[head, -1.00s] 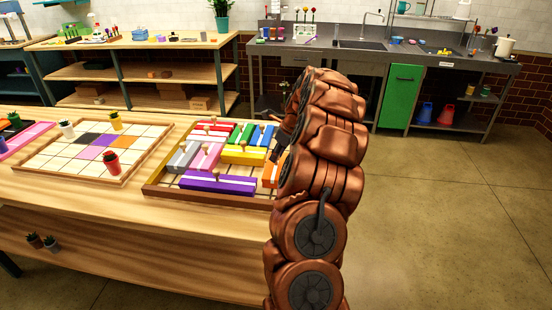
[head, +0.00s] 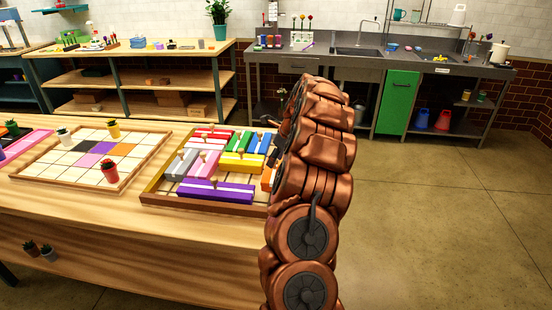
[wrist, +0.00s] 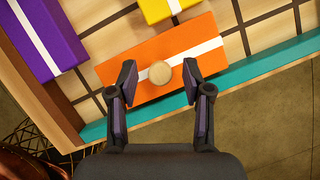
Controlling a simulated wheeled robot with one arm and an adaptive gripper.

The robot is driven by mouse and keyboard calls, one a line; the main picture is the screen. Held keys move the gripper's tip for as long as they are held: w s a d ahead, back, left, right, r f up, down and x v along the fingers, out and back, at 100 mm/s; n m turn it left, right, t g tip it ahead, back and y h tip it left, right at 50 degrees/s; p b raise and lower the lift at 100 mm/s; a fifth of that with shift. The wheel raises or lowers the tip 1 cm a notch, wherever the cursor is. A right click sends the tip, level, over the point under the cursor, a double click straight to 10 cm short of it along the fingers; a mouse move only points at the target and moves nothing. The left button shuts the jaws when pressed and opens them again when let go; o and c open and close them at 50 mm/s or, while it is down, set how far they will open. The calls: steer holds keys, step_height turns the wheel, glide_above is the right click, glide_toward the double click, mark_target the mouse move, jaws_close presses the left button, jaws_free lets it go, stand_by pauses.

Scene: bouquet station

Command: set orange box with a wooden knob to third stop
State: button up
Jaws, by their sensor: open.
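The orange box (wrist: 130,64) with a white stripe and a round wooden knob (wrist: 160,73) lies on the gridded tray (wrist: 276,40) in the wrist view. My gripper (wrist: 160,79) is open, with one fingertip on each side of the knob and a gap visible on both sides. In the head view only a sliver of the orange box (head: 266,180) shows, beside my copper arm. The arm hides the rest of it and most of my gripper.
A purple box (wrist: 42,38) and a yellow box (wrist: 157,8) lie near the orange one. A teal strip (wrist: 255,78) runs along the tray's edge. Other colored boxes fill the tray's middle. A potted-plant board (head: 62,170) is to the left.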

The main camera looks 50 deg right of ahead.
steer(key=v, duration=1.2)
stand_by(0.6)
